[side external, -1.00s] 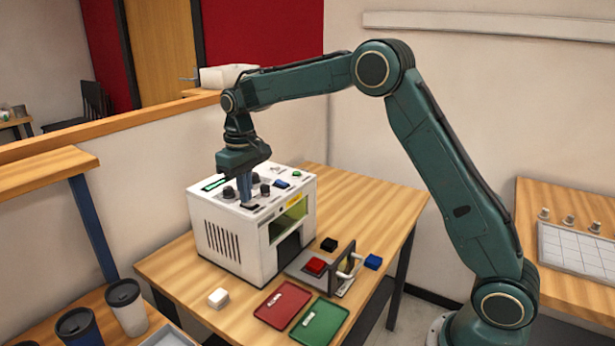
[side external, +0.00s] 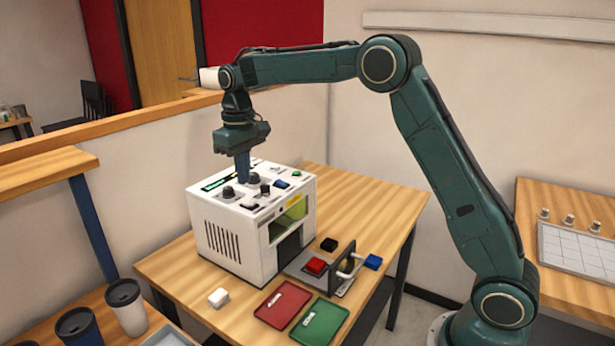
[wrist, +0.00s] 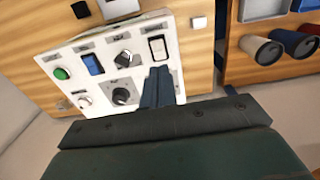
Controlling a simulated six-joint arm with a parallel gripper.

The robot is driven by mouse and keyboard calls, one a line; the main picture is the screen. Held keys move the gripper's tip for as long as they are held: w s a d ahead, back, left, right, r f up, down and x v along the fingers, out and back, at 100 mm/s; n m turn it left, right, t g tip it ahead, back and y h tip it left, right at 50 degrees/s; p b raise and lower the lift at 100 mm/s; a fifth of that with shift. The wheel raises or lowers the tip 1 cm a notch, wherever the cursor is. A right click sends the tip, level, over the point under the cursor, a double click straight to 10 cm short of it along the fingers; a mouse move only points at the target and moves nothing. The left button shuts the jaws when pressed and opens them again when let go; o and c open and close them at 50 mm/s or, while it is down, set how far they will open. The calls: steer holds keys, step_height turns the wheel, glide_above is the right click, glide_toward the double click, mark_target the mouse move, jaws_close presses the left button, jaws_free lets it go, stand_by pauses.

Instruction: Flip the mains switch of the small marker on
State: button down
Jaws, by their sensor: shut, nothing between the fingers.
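The small marker (side external: 225,237) is a white box on the wooden table, with knobs and switches on its top panel. A dark-framed rocker switch (side external: 250,206) sits at the panel's front edge; in the wrist view the rocker (wrist: 158,48) shows a pale face. A blue rocker (wrist: 94,64) sits further along. The labels are too small to read. My gripper (side external: 243,179) is shut and empty above the panel, clear of the front rocker. In the wrist view its fingertips (wrist: 158,71) appear just short of that rocker. A small display (side external: 215,184) on the panel glows green.
In front of the marker are a fixture with a red block (side external: 316,265), a red tray (side external: 270,308), a green tray (side external: 335,318) and a white block (side external: 218,297).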

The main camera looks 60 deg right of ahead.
mark_target(248, 202)
steer(key=shift+r, duration=1.2)
steer(key=s+a+r+t, duration=0.1)
steer(key=s+r, duration=0.3)
steer(key=s, duration=0.5)
steer(key=s+a+r+t, duration=0.15)
steer(key=s+r, duration=0.25)
steer(key=s, duration=0.5)
steer(key=s+f+t, duration=0.1)
steer(key=s+f, duration=0.2)
steer(key=s, duration=0.5)
steer(key=s+f+t, duration=0.2)
steer(key=s+f, duration=0.1)
steer(key=s, duration=0.6)
steer(key=shift+d+f, duration=0.15)
steer(key=shift+f, duration=0.25)
